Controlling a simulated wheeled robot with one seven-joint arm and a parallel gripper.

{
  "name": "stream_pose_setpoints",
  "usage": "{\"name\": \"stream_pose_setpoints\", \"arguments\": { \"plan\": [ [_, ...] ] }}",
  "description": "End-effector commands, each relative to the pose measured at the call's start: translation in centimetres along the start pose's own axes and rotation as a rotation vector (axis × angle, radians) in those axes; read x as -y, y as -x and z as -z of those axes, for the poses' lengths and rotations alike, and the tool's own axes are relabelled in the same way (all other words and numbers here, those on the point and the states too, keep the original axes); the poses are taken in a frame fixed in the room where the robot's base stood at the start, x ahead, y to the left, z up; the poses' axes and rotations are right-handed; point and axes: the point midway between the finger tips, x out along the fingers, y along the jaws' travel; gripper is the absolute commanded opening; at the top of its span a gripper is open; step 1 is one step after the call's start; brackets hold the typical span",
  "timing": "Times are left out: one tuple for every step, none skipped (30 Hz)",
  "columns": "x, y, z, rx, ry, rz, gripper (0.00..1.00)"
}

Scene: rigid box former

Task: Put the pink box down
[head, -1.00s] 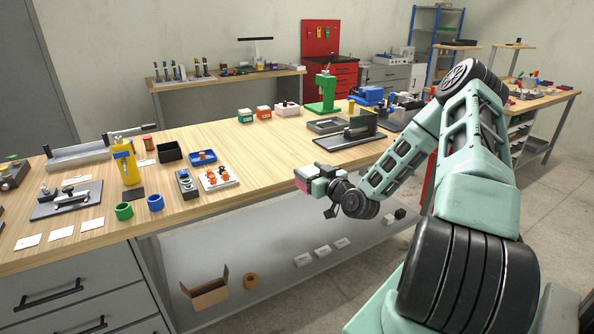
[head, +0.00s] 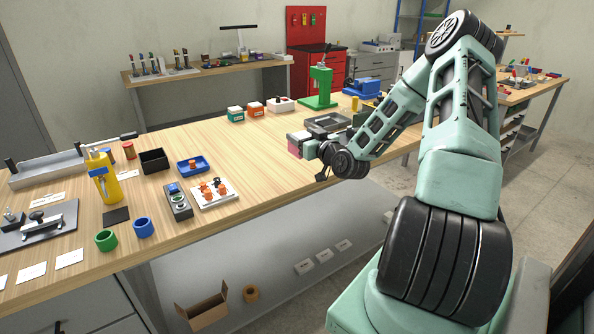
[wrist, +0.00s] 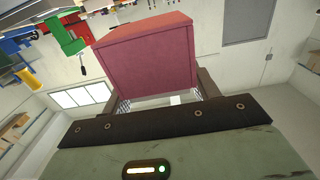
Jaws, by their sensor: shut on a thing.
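The pink box (wrist: 148,60) fills the upper middle of the wrist view, held between the two dark fingers of my gripper (wrist: 160,92). In the head view only a small pink part of the box (head: 294,147) shows at the tip of my gripper (head: 300,141); the rest is hidden by the fingers and wrist. My gripper is shut on the box and appears just over the front edge of the wooden workbench (head: 262,165). I cannot tell the exact height of the box above the bench.
A white board with orange parts (head: 214,193) and a grey device (head: 178,201) stand left of my gripper. Small boxes (head: 236,114) line the back edge, near a green press (head: 320,88). A grey tray (head: 328,122) lies behind my gripper. The bench between is bare.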

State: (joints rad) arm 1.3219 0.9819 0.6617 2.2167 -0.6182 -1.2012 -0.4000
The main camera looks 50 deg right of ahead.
Motion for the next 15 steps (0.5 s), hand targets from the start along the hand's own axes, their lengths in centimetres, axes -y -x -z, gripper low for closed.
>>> {"name": "stream_pose_setpoints", "arguments": {
  "plan": [
    [0.0,0.0,-0.8,0.002,-0.004,-0.001,0.34],
    [0.0,0.0,-1.3,0.003,-0.005,0.0,0.34],
    [0.0,0.0,-2.0,0.003,-0.005,-0.001,0.34],
    [0.0,0.0,-2.5,0.003,-0.006,-0.001,0.34],
    [0.0,0.0,-3.0,0.003,-0.005,-0.001,0.34],
    [0.0,0.0,-3.5,0.002,-0.004,0.0,0.34],
    [0.0,0.0,-3.9,0.001,-0.004,-0.001,0.34],
    [0.0,0.0,-4.2,0.001,-0.003,-0.001,0.34],
    [0.0,0.0,-4.7,0.001,-0.003,-0.001,0.34],
    [0.0,0.0,-4.8,0.001,-0.001,-0.001,0.34],
    [0.0,0.0,-5.0,0.0,-0.001,0.0,0.34],
    [0.0,0.0,-5.3,0.0,0.0,0.0,0.34],
    [0.0,0.0,-5.5,0.001,-0.001,0.0,0.34],
    [0.0,0.0,-5.8,0.001,-0.002,0.0,0.34],
    [0.0,0.0,-6.3,0.001,-0.002,-0.001,0.34]
  ]
}}
